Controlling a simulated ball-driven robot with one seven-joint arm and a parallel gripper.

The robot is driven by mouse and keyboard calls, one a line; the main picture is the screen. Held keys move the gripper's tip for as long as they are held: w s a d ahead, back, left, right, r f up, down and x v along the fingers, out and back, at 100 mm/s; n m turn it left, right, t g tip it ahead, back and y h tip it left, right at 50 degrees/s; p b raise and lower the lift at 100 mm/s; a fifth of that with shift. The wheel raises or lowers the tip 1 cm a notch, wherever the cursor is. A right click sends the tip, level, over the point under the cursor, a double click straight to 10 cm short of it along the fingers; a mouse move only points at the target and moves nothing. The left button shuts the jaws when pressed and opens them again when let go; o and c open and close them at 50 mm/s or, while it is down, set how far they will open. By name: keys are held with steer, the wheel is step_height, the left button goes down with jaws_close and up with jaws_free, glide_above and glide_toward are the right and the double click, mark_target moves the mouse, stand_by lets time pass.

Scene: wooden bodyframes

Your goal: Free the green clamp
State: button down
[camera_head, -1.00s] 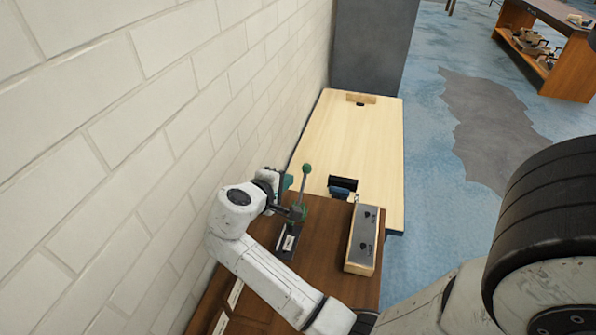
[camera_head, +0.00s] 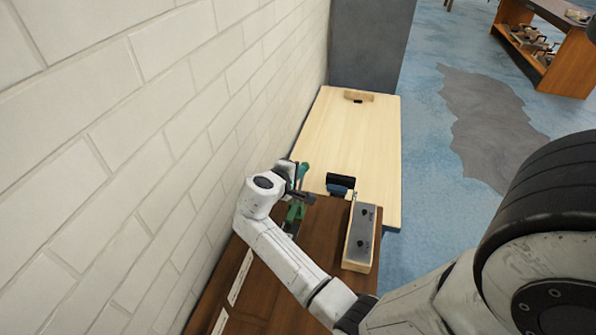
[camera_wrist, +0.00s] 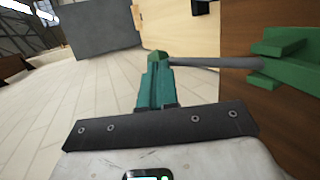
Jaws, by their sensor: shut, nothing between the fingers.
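The green clamp (camera_head: 294,213) sits on the dark brown bench top, partly hidden behind my arm and gripper. In the wrist view its green bracket (camera_wrist: 282,60) is at the right, and a grey lever rod runs left from it to a green knob (camera_wrist: 184,60). My gripper (camera_head: 302,172) is above the clamp. Its teal fingers (camera_wrist: 154,68) are shut and empty, with the tips right by the knob. I cannot tell whether they touch it.
A wooden block with a grey top (camera_head: 361,236) lies right of the clamp. A dark blue and black fixture (camera_head: 340,186) stands at the near end of the pale wooden board (camera_head: 352,130). The white brick wall (camera_head: 170,130) runs close along the left.

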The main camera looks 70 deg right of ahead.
steer(key=shift+d+p, duration=0.1)
steer(key=shift+p, duration=0.2)
steer(key=shift+y, duration=0.8)
steer(key=shift+w+d+f, duration=0.15)
steer(key=shift+d+f, duration=1.4)
steer(key=shift+f, duration=0.5)
steer(key=shift+r, duration=0.45)
steer(key=w+a+r+p, duration=0.1)
steer(key=w+a+r, duration=0.1)
steer(key=a+r, duration=0.5)
step_height(320, 180, up, 4)
steer(key=shift+a+f+p, duration=0.1)
steer(key=shift+a+p, duration=0.2)
steer(key=shift+a, duration=0.1)
